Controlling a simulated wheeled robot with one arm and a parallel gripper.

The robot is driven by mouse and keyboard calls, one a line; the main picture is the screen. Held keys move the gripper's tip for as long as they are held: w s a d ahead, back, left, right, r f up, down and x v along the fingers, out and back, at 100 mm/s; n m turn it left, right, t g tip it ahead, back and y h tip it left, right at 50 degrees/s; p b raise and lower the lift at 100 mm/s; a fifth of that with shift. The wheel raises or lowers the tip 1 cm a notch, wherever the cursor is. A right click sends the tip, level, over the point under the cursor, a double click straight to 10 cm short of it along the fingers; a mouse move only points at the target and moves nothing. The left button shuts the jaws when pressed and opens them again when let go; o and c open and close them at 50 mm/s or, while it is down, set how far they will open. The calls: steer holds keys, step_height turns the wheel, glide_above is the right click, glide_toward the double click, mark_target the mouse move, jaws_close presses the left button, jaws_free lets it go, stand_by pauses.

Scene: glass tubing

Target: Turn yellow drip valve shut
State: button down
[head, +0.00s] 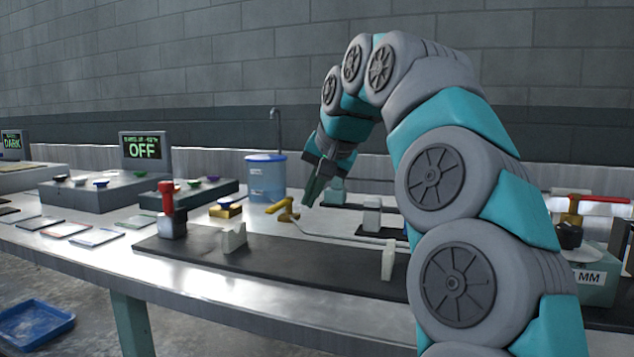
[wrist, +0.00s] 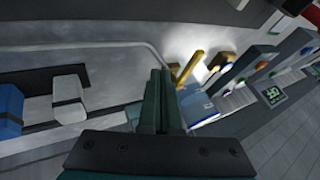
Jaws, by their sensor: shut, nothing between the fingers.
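The yellow drip valve handle (head: 280,206) stands on the bench near the middle in the head view, by a thin tube. In the wrist view the yellow handle (wrist: 189,68) shows just right of and beyond my fingertips, slanting. My gripper (head: 312,198) points down over the bench, to the right of the handle, apart from it in the head view. In the wrist view my gripper (wrist: 160,75) has its two fingers together with nothing between them. The valve's body is hard to make out.
A blue container (head: 266,178) stands behind the valve. A console with an OFF display (head: 145,147) is left. A red-handled device (head: 590,202) is right.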

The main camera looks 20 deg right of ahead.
steer(key=x, duration=0.2)
steer(key=shift+w+f, duration=0.1)
steer(key=shift+f, duration=0.15)
steer(key=shift+w+a, duration=0.85)
steer(key=shift+a, duration=0.25)
steer(key=shift+w+a, duration=0.45)
steer(key=shift+a, duration=0.1)
steer(key=shift+a, duration=0.15)
